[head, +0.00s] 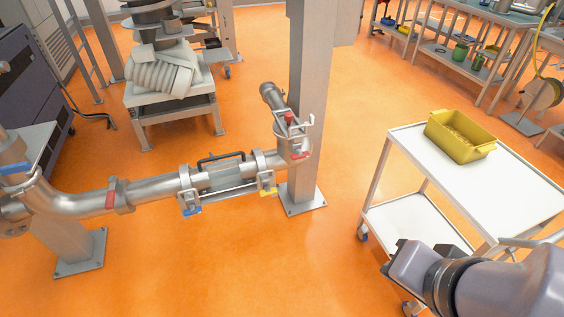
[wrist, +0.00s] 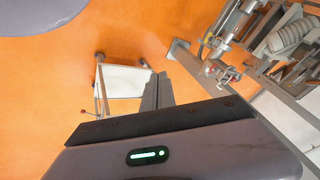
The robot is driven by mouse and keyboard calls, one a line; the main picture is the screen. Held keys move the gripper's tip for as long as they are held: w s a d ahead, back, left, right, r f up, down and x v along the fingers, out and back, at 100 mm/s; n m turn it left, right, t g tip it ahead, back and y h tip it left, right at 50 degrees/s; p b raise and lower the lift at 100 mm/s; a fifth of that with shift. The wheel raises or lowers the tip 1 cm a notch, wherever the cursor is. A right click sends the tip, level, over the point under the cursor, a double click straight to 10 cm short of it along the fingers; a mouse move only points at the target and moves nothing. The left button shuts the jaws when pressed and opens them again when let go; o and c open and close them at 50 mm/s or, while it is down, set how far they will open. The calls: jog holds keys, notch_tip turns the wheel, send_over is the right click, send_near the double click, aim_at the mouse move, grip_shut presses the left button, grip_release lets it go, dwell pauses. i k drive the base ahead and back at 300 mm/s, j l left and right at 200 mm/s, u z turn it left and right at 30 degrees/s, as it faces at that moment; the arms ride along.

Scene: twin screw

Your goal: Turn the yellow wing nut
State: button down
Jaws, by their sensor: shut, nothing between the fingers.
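The yellow wing nut (head: 268,191) is on the underside of a clamp near the right end of the steel pipe (head: 160,187), in the head view. A blue wing nut (head: 192,211) hangs under another clamp to its left. My gripper (head: 391,258) is at the lower right of the head view, above the cart side and well apart from the yellow wing nut. In the wrist view its two fingers (wrist: 157,91) are together with nothing between them. The pipework is small at the upper right there, and I cannot make out the yellow wing nut for certain.
A white cart (head: 408,160) carrying a yellow bin (head: 461,136) stands at the right. A grey column (head: 310,100) rises just behind the pipe's right end. A red-handled valve (head: 290,120) sits beside it. Orange floor lies open between pipe and cart.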

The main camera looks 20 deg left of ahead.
aim_at(267, 192)
jog(key=j+u, duration=0.25)
jog(key=u, duration=0.15)
jog(key=i+j+u, duration=0.1)
jog(key=u, duration=0.3)
jog(key=i+j+u, duration=0.1)
jog(key=j+u, duration=0.3)
jog(key=i+j+u, duration=0.1)
jog(key=u, duration=0.3)
